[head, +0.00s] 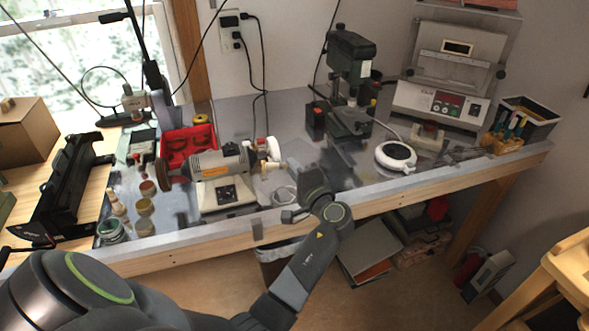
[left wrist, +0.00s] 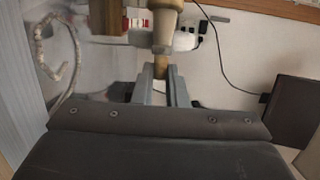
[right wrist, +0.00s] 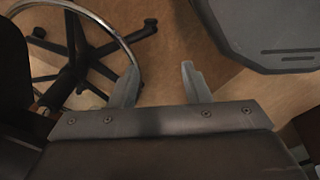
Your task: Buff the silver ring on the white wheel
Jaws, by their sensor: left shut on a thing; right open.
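The white wheel (head: 272,149) is on the right end of the grey bench polisher (head: 222,165), beside a pale tapered tip. My left gripper (head: 290,213) is just in front of and below that end, over the bench's front edge. In the left wrist view its fingers (left wrist: 161,92) are shut on a small brownish-gold piece (left wrist: 160,70). I cannot make out a silver ring shape there. A larger brass-coloured part stands just beyond the fingertips; I cannot tell if they touch. My right gripper (right wrist: 160,85) is open and empty above the floor, outside the head view.
A red tray (head: 188,142) is behind the polisher. Small jars (head: 144,206) stand left of it. A green drill press (head: 349,65) and a round white device (head: 396,155) are to the right. A wheeled chair base (right wrist: 80,50) is on the floor near my right gripper.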

